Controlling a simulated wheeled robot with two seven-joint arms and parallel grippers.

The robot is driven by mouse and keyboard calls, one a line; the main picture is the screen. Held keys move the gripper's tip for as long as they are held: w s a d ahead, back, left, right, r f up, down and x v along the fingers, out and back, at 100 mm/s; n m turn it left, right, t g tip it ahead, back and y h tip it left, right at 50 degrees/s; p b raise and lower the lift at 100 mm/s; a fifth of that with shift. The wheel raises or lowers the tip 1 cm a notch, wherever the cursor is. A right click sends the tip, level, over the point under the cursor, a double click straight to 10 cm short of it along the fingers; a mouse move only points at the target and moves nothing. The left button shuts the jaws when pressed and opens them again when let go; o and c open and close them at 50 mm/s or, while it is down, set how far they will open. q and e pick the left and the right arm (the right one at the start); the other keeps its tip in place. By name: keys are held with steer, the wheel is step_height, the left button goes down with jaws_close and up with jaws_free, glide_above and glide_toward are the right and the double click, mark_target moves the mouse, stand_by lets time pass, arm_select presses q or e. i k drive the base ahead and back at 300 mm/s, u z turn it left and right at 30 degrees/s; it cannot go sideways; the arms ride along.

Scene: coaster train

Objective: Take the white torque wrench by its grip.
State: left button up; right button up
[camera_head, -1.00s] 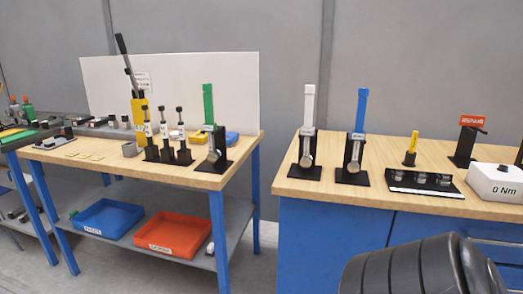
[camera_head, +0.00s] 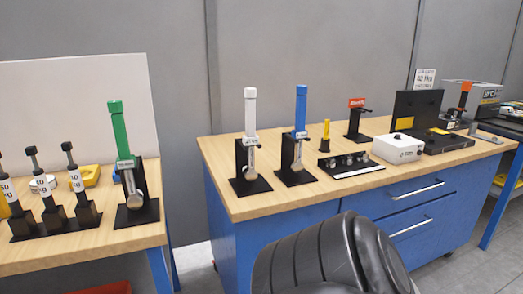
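The white torque wrench (camera_head: 250,120) stands upright, grip up, in a black stand at the left end of the right-hand wooden-topped bench (camera_head: 222,160). Its metal head shows low, in front of the stand. A blue-gripped wrench (camera_head: 300,110) stands in a like stand just to its right. A green-gripped wrench (camera_head: 119,132) stands on the left bench. Nothing touches the white grip. Neither of my grippers is in view.
A dark, ribbed rounded object (camera_head: 325,258) fills the bottom centre, in front of the right bench. A white box (camera_head: 398,149), a small yellow tool (camera_head: 325,134) and a red-topped stand (camera_head: 356,118) are farther right. A floor gap separates the benches.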

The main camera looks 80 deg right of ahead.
mark_target(250, 139)
steer(key=z, duration=1)
steer(key=i, duration=0.95)
steer(key=z, duration=1.05)
steer(key=i, duration=0.35)
steer(key=u, duration=0.15)
